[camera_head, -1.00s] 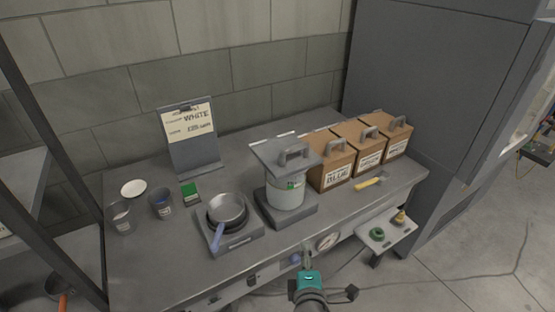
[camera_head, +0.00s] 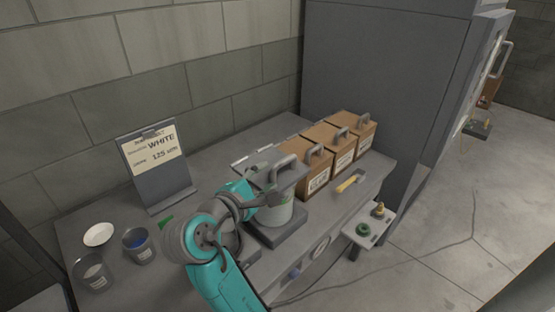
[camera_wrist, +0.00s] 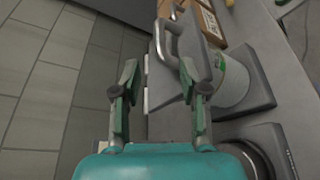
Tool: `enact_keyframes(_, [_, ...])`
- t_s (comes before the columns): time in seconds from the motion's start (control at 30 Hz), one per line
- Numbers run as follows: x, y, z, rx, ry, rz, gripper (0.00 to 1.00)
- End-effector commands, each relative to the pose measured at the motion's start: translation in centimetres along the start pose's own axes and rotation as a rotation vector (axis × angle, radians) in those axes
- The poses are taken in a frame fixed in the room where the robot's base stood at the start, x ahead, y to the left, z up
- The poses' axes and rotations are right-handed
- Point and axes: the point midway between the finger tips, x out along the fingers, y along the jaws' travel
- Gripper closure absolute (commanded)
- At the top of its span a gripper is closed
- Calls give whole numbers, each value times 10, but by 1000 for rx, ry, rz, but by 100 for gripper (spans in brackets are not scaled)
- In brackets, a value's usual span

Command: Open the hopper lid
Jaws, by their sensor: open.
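The hopper (camera_head: 272,213) is a pale canister on a dark square base on the bench. Its flat grey lid (camera_head: 258,166) lies closed on top and has a raised bar handle (camera_head: 289,162). In the wrist view the handle (camera_wrist: 164,42) stands beyond my fingertips, and the canister (camera_wrist: 236,82) is at the right. My gripper (camera_wrist: 159,75) is open and empty, its two fingers apart, short of the handle. In the head view my arm hides part of the hopper's left side and the fingers are hard to make out.
Brown boxes (camera_head: 314,178) with handles stand close at the hopper's right. A yellow-handled tool (camera_head: 349,181) lies in front of them. A sign (camera_head: 157,168), a white dish (camera_head: 98,234) and cups (camera_head: 138,245) are at the left. A block wall (camera_head: 200,70) is behind.

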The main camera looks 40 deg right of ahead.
Motion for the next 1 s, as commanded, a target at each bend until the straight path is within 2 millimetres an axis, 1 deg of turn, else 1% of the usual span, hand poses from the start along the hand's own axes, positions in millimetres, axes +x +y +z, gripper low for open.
enact_keyframes(0.17, [17,0,1,-2,-4,-3,57])
enact_keyframes(0.4, [60,0,1,0,-5,-3,57])
enact_keyframes(0.6, [90,0,1,-1,-3,-3,57])
enact_keyframes(0.8, [105,0,0,0,-2,-1,57])
enact_keyframes(1.0, [107,0,0,0,0,0,57])
